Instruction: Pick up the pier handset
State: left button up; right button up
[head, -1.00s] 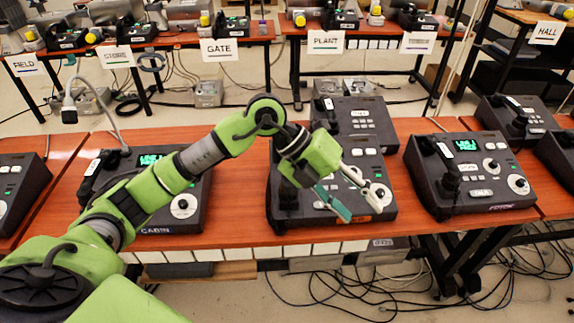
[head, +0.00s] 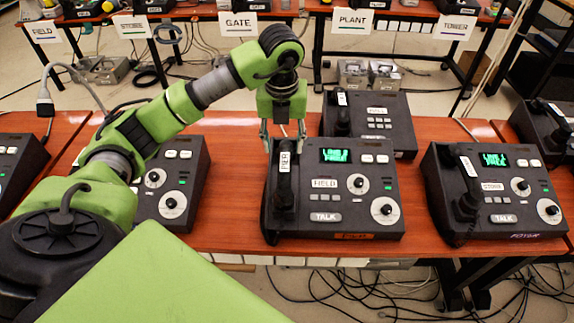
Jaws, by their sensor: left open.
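The middle phone (head: 335,222) on the front table is a dark console with a lit green screen, a TALK button and round dials. An orange tag on its front edge is too small to read surely; I take this as the pier phone. Its black handset (head: 284,190), with a white label near the top, lies in the cradle on the console's left side. My left gripper (head: 283,146) is open and points down at the handset's upper end, its fingers one to each side. Whether they touch it I cannot tell. My right gripper is out of view.
Another phone (head: 376,140) stands directly behind. The right phone (head: 490,205) has its own handset; the left phone (head: 172,200) is partly covered by my arm. Bare red tabletop (head: 232,215) lies left of the middle phone. Cables hang below the table.

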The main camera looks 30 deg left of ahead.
aim_at(285, 163)
pick_arm(q)
jog(key=f, duration=0.4)
jog(key=shift+w+a, duration=0.1)
jog(key=shift+w, duration=0.2)
notch_tip(285, 163, down, 2)
jog(key=shift+f+p, duration=0.1)
jog(key=shift+p, duration=0.8)
notch_tip(285, 163, down, 2)
jog(key=shift+w+f+p, duration=0.1)
jog(key=shift+f+p, duration=0.15)
jog(key=shift+p, duration=0.1)
jog(key=shift+w+f, duration=0.1)
jog(key=shift+f, duration=0.45)
jog(key=c, duration=1.1)
grip_shut()
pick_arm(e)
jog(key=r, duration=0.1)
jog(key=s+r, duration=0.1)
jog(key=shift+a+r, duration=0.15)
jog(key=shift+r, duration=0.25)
